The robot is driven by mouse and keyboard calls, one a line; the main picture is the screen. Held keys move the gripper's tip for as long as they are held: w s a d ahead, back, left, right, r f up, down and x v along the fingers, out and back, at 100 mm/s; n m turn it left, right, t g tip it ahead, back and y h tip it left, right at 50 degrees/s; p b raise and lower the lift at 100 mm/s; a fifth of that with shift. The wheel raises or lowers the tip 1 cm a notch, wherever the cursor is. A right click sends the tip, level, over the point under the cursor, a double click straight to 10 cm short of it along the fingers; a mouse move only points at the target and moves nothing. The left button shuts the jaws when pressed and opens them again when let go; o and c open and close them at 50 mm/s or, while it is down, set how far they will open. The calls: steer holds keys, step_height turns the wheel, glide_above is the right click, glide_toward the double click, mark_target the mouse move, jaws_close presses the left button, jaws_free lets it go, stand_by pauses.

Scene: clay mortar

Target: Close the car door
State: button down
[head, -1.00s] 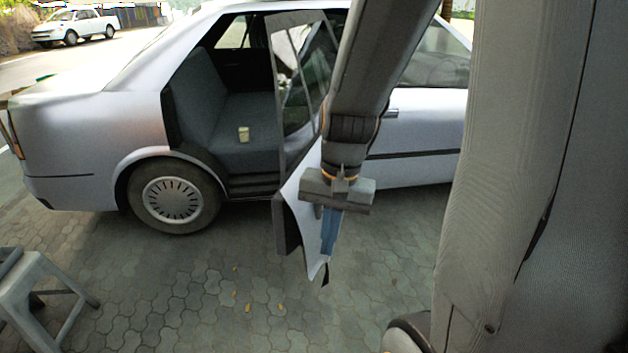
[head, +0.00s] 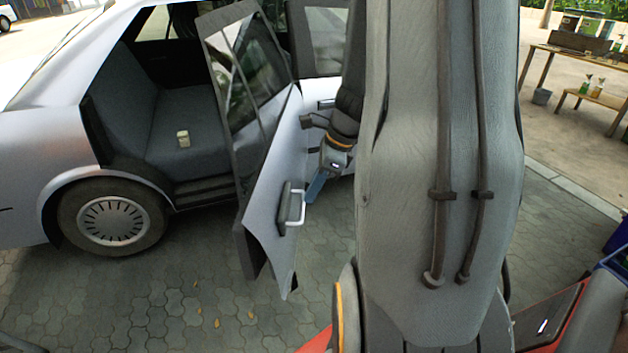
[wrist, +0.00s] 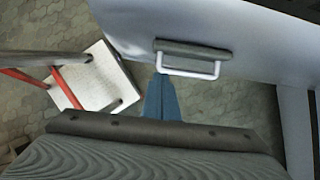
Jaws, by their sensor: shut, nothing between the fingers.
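The rear door (head: 262,205) of the white car (head: 50,135) stands open, swung outward from the body. Its outer side faces my gripper and carries a pale handle (head: 296,207) on a dark plate. My gripper (head: 315,187) is just right of the handle, on the door's outer side, with its blue fingers together and empty. In the wrist view the blue fingertips (wrist: 160,98) point at the left end of the handle (wrist: 188,70); I cannot tell whether they touch it.
A small pale cup (head: 183,138) sits on the rear seat. A stool (wrist: 95,80) with red legs shows in the wrist view. Wooden tables (head: 575,75) stand at the far right. The paving left of the door is clear, with a few leaves.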

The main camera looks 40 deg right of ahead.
steer(key=w+a+f, duration=0.1)
steer(key=a+f, duration=0.1)
steer(key=w+a+f+p, duration=0.1)
steer(key=f, duration=0.1)
steer(key=shift+w+a+f, duration=0.1)
steer(key=shift+w+a, duration=0.2)
steer(key=shift+w, duration=0.05)
steer(key=shift+w+a, duration=0.45)
